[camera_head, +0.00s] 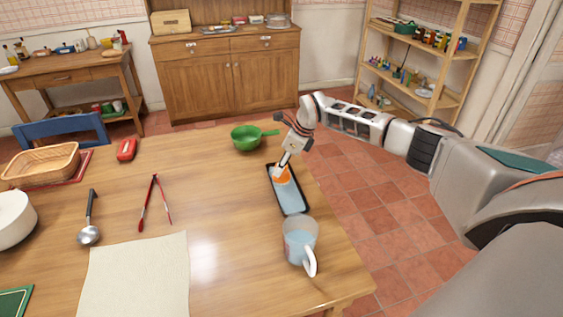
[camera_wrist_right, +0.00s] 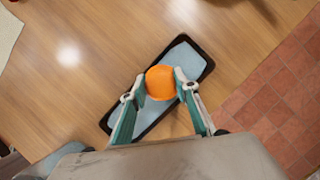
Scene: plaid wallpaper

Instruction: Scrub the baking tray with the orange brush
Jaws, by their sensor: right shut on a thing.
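The baking tray (camera_head: 294,201) lies on the wooden table near its right edge. It is a narrow dark tray with a light blue inside, and it also shows in the right wrist view (camera_wrist_right: 185,58). The orange brush (camera_head: 283,179) is over the far half of the tray in the head view. My right gripper (camera_head: 281,168) is shut on the brush, with a finger on each side of its round orange top (camera_wrist_right: 160,82) in the right wrist view. The brush's underside is hidden, so I cannot tell whether it touches the tray. My left gripper is not in view.
A clear measuring jug (camera_head: 300,245) stands just in front of the tray. A green pan (camera_head: 247,138) sits behind it. Red tongs (camera_head: 147,205), a ladle (camera_head: 90,218) and a beige cloth (camera_head: 138,275) lie to the left. The table between tongs and tray is clear.

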